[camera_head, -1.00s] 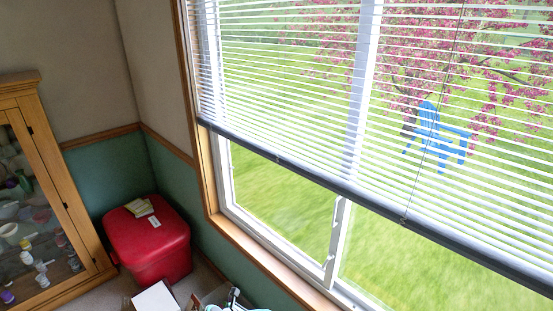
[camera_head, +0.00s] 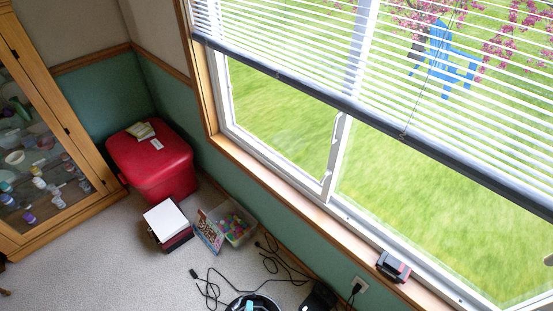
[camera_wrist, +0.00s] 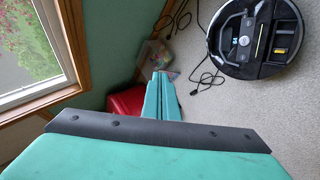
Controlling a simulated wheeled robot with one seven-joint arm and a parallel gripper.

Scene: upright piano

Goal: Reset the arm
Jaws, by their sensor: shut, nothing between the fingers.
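My gripper (camera_wrist: 160,76) shows in the wrist view as two narrow teal fingers pointing away from the camera. The fingers lie together, with nothing between them. They are over the floor area near the red bin, apart from any object as far as I can tell. A wide teal part of mine with a dark band fills the bottom of the wrist view. My gripper is not seen in the head view.
A red bin (camera_head: 155,172) stands in the corner beside a wooden glass cabinet (camera_head: 50,150). A white-topped box (camera_head: 166,219) and a clear bin (camera_head: 238,222) sit on the carpet. A round robot vacuum (camera_wrist: 254,40) and black cables (camera_head: 272,262) lie nearby. A window sill (camera_head: 300,200) runs along the right.

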